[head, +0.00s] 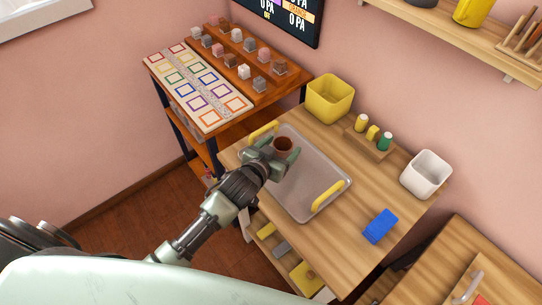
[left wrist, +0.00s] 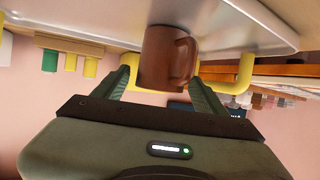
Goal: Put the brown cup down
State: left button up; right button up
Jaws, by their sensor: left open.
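The brown cup (head: 283,145) is at the far left part of the grey tray (head: 303,192) in the head view. My left gripper (head: 280,158) is at the cup with its fingers apart. In the left wrist view the brown cup (left wrist: 167,58) is between the two open fingers of my left gripper (left wrist: 160,85), with its handle toward the right finger. The picture is upside down there, and the cup's base appears to meet the tray (left wrist: 225,25). Whether the fingers touch the cup is unclear. My right gripper is not in view.
The tray has yellow handles (head: 327,195) and lies on a wooden table. A yellow bin (head: 329,98), a small rack of bottles (head: 371,143), a white bin (head: 426,174) and a blue block (head: 380,226) stand around it. A shelf with colored squares (head: 198,88) is at left.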

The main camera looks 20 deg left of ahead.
pick_arm(q)
jog(key=v, duration=0.8)
jog(key=shift+s+a+r+b, duration=0.1)
jog(key=shift+s+b, duration=0.2)
